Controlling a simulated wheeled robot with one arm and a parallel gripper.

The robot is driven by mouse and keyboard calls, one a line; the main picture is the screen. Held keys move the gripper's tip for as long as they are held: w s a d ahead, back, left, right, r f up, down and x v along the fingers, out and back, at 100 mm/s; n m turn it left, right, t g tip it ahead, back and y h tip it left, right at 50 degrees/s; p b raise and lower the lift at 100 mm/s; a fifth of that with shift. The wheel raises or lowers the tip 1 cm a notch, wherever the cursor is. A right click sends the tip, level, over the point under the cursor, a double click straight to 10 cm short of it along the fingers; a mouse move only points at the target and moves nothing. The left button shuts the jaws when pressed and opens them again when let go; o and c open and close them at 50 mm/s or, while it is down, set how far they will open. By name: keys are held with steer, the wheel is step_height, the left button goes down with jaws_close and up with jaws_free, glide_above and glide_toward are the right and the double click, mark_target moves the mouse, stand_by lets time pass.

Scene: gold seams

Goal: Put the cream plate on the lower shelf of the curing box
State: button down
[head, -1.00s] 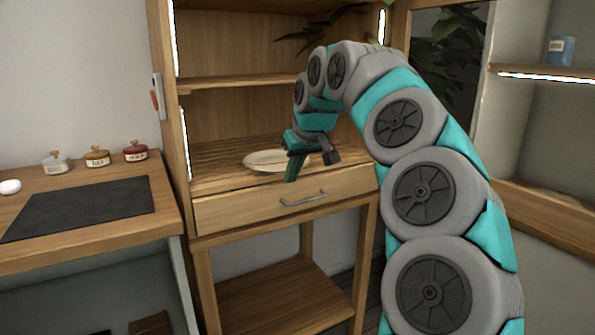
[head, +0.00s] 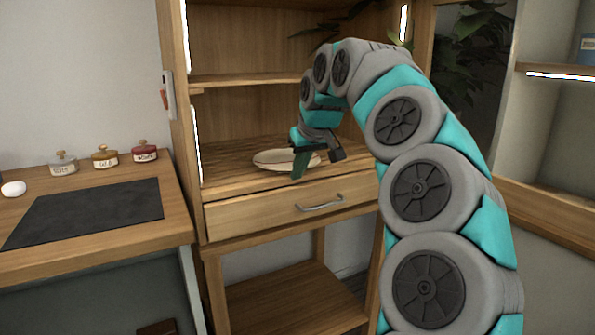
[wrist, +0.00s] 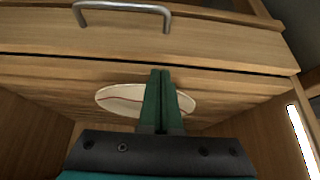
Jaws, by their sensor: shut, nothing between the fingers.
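The cream plate (head: 272,159) lies flat on the slatted lower shelf (head: 222,172) of the wooden curing box (head: 180,120), just above a drawer. A thin dark reddish line crosses the plate in the wrist view (wrist: 120,101). My gripper (head: 299,172) is at the shelf's front, over the plate's right side in the head view. In the wrist view my gripper's fingers (wrist: 159,75) are pressed together in front of the plate and hide part of it. Nothing is between them. I cannot tell whether they touch the plate.
A closed drawer with a metal handle (head: 320,203) is below the shelf. An upper shelf (head: 245,79) is above. A counter at left holds a dark mat (head: 85,212) and several lidded jars (head: 104,157). A plant (head: 470,45) stands behind my arm.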

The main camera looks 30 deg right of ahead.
steer(key=shift+w, duration=0.3)
steer(key=shift+s, duration=0.1)
